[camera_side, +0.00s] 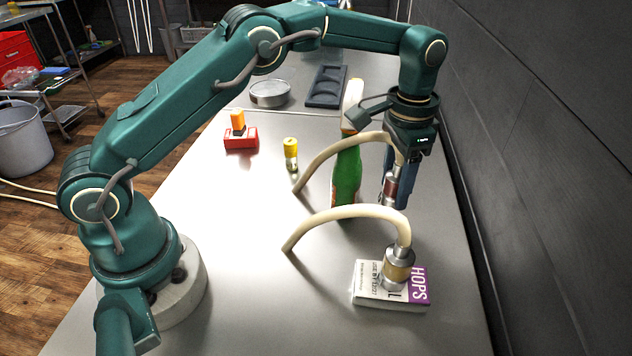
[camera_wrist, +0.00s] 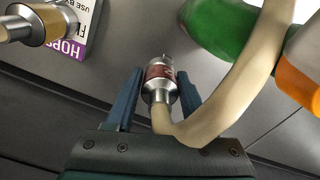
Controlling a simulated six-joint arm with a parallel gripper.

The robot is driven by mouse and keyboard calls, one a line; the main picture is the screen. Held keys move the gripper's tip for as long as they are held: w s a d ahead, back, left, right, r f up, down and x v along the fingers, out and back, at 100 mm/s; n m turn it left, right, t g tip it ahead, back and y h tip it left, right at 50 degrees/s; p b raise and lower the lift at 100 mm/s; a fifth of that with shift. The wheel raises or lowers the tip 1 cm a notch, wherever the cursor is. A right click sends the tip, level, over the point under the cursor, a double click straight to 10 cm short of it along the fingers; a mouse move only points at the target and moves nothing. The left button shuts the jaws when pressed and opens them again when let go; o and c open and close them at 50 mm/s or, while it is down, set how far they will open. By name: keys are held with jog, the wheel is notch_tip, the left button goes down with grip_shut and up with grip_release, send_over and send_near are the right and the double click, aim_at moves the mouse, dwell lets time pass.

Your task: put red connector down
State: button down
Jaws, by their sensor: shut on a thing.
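The red connector (camera_side: 391,189), a metal fitting with a dark red band on a cream hose (camera_side: 340,148), is held by my gripper (camera_side: 396,192). My gripper points down at the right side of the table. In the wrist view the red connector (camera_wrist: 160,72) sits between the two blue fingers of my gripper (camera_wrist: 158,92), and its hose curves away to the right. The side view does not clearly show whether the connector's lower end touches the table. A finger partly covers the connector there.
A green bottle (camera_side: 347,172) stands close left of my gripper. A second hose's yellow-banded connector (camera_side: 397,266) rests on a HOPS box (camera_side: 369,282) nearer the camera. A yellow-capped vial (camera_side: 291,148), red block (camera_side: 240,139), metal dish (camera_side: 269,93) and dark tray (camera_side: 326,87) are farther off.

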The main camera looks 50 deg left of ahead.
aim_at(400, 163)
jog(key=shift+f, duration=2.05)
jog(key=shift+f, duration=0.1)
jog(key=shift+c, duration=1.3)
grip_release()
notch_tip(400, 163, up, 8)
jog(key=shift+f, duration=0.15)
